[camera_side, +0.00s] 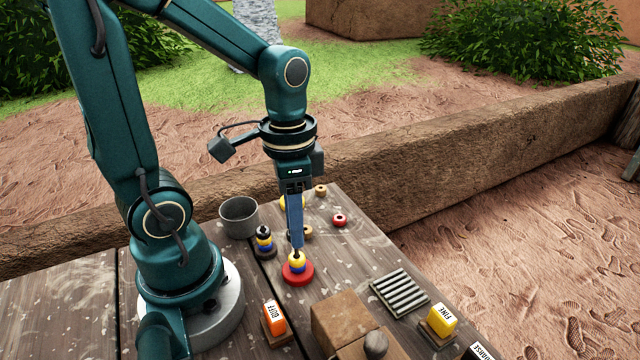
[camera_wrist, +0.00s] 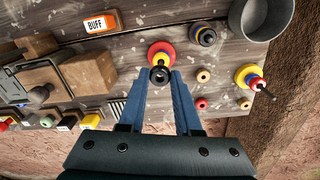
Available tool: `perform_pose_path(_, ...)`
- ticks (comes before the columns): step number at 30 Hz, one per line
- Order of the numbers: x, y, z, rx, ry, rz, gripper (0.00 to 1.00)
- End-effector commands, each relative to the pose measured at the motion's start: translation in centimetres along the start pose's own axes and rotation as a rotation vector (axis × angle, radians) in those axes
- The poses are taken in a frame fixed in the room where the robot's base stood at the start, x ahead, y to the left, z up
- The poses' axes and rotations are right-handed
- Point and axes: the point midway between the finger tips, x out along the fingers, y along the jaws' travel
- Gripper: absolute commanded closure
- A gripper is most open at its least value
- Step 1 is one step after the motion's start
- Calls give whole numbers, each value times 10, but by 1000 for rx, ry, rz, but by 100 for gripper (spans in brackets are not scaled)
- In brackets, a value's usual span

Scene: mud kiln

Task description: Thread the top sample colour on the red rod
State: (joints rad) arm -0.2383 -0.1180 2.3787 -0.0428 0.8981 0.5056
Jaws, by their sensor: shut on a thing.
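My gripper (camera_wrist: 160,80) is shut on a small black ring (camera_wrist: 159,75), which shows between the fingertips in the wrist view. In the side view the fingers (camera_side: 297,250) point down at the red rod's stand. That stand has a round red base (camera_side: 298,279) with yellow and blue rings stacked on it; the base also shows in the wrist view (camera_wrist: 161,47). The black ring is over or at the top of this stack; I cannot tell whether the rod passes through it. The sample stack (camera_side: 264,242) stands behind left, with black on top, then blue and yellow; it shows in the wrist view (camera_wrist: 204,35).
A grey pot (camera_side: 239,217) stands behind left. Loose tan rings (camera_wrist: 203,75) and a red ring (camera_side: 340,220) lie behind the stand. Another stand with a yellow base (camera_wrist: 246,76) is near the far edge. Wooden blocks (camera_side: 340,318) and a rack (camera_side: 401,292) are in front.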

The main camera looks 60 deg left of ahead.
Motion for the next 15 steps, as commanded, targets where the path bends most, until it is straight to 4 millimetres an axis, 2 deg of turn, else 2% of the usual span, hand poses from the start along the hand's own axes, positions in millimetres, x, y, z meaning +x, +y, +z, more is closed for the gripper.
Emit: perform_pose_path(15,6,0,0,0,-1,1,100)
